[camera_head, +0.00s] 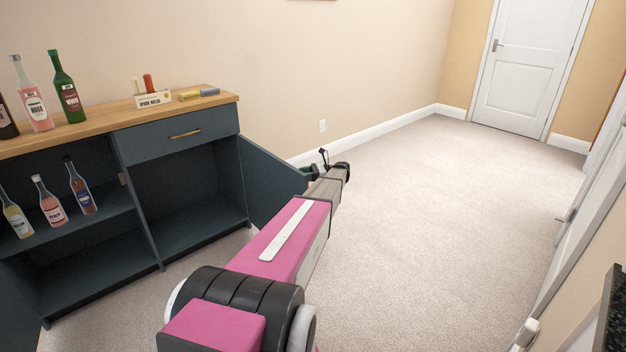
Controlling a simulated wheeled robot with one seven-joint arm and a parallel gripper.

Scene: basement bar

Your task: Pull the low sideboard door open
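The low sideboard (178,140) is dark blue with a wooden top and stands against the left wall. Its right-hand low door (266,183) is swung wide open on the right side, showing an empty compartment. Another low door (18,308) stands open at the left edge of the picture. My gripper (314,171) is at the far end of my pink arm, close to the outer edge of the right-hand door. It is small and partly hidden by my arm, so I cannot tell if it touches the door. No door handle shows clearly.
Several bottles stand on the top (100,122) and on the left inner shelf (70,228). A small box (153,98) sits on the top. A closed drawer (180,136) is above the right compartment. Carpet (430,220) is clear to the right. A dark counter edge (612,315) is at lower right.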

